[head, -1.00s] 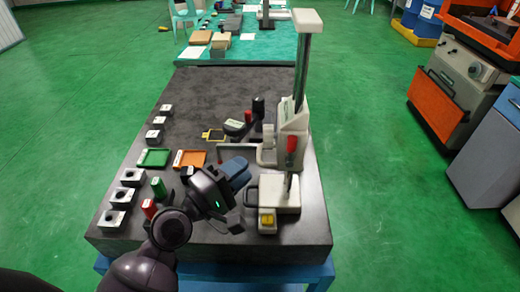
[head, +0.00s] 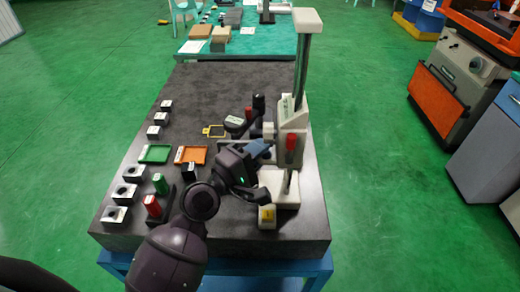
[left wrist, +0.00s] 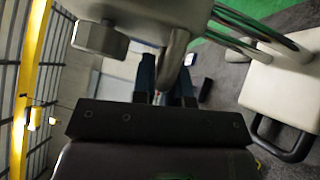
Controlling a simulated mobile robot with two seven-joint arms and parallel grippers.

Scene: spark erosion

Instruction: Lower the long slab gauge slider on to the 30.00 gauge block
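The long slab gauge has a tall metal column on a pale base (head: 283,184) at the table's right side. Its pale slider (head: 293,117), with a red part on its front, sits partway up the column. A pale block with a yellow face (head: 267,216) stands at the base's front left; its marking is unreadable, so I cannot tell whether it is the 30.00 gauge block. My left gripper (head: 262,150) is at the slider's lower left. In the left wrist view its blue fingers (left wrist: 166,82) are apart, with a grey part between or before them; contact is unclear. My right gripper is not in view.
Several pale blocks with dark tops line the left edge of the dark table (head: 215,90). A green tray (head: 155,153), an orange tray (head: 191,155), a green cylinder (head: 160,183) and a red cylinder (head: 152,206) stand nearby. The table's far left is clear.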

